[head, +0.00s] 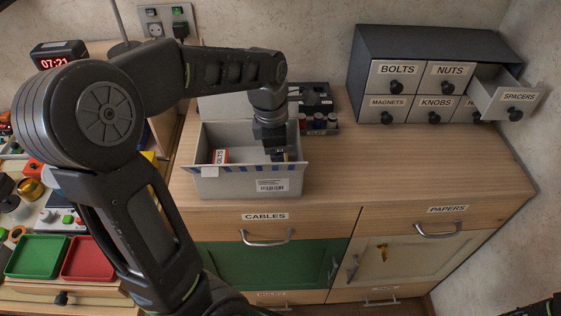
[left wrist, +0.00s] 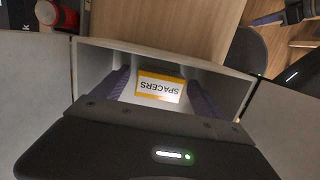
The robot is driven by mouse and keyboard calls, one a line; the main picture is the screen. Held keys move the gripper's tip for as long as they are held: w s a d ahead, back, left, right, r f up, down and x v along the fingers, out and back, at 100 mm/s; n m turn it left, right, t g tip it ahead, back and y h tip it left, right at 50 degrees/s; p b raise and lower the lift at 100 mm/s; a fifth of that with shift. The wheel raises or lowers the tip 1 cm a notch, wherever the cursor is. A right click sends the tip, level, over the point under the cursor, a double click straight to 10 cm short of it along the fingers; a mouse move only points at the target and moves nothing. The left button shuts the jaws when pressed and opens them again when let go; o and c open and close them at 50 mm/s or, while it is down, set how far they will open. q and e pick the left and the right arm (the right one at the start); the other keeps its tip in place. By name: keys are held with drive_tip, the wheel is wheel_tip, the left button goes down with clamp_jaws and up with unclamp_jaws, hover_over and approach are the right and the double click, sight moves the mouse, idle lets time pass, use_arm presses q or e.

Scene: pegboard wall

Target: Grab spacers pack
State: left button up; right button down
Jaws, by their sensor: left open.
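The spacers pack (left wrist: 160,86) is a white pack with yellow edges, and its label reads upside down in the left wrist view. It lies inside a pale grey open box (head: 225,183) on the counter. My left gripper (head: 278,154) reaches down into the right part of this box. Its two fingers (left wrist: 162,92) stand apart, one on each side of the pack; I cannot tell whether they touch it. In the head view the gripper mostly hides the pack. The spacers drawer (head: 517,97) at the upper right is pulled open.
A bolts pack (head: 220,156) sits in the left of the same box. The dark drawer cabinet (head: 430,60) stands at the back right. The counter (head: 400,160) right of the box is clear.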

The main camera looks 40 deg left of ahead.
use_arm(q)
drive_tip(key=shift+c, duration=0.3)
drive_tip(key=c, duration=1.4)
